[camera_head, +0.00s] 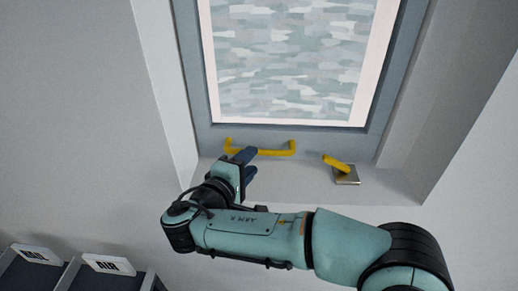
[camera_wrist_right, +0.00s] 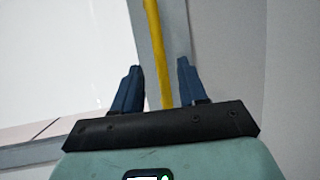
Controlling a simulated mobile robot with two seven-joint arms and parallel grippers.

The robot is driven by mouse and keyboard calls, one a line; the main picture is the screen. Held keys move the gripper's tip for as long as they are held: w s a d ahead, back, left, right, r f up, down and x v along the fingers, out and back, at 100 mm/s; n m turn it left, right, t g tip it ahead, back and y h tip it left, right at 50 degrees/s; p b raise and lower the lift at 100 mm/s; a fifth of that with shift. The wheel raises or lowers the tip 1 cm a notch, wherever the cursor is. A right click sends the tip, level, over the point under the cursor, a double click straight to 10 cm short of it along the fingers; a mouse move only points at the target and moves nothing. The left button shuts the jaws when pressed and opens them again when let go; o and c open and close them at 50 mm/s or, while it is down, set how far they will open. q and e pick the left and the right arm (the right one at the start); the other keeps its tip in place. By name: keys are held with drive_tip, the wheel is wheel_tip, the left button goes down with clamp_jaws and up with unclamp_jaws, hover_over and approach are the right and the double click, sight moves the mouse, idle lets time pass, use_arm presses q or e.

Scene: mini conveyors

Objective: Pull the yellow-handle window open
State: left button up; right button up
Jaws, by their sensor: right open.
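The window (camera_head: 195,75) has a blue-grey frame around a pale patterned pane and looks shut. Its yellow bar handle (camera_head: 277,152) runs along the bottom of the frame. My right gripper (camera_head: 249,163) is at the left half of this handle. My left gripper is not in view.
Recess walls (camera_head: 160,70) flank the window on both sides.

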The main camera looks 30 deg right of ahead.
drive_tip(key=p+x, duration=0.1)
drive_tip(key=x, duration=0.5)
clamp_jaws()
drive_tip(key=shift+w, duration=0.1)
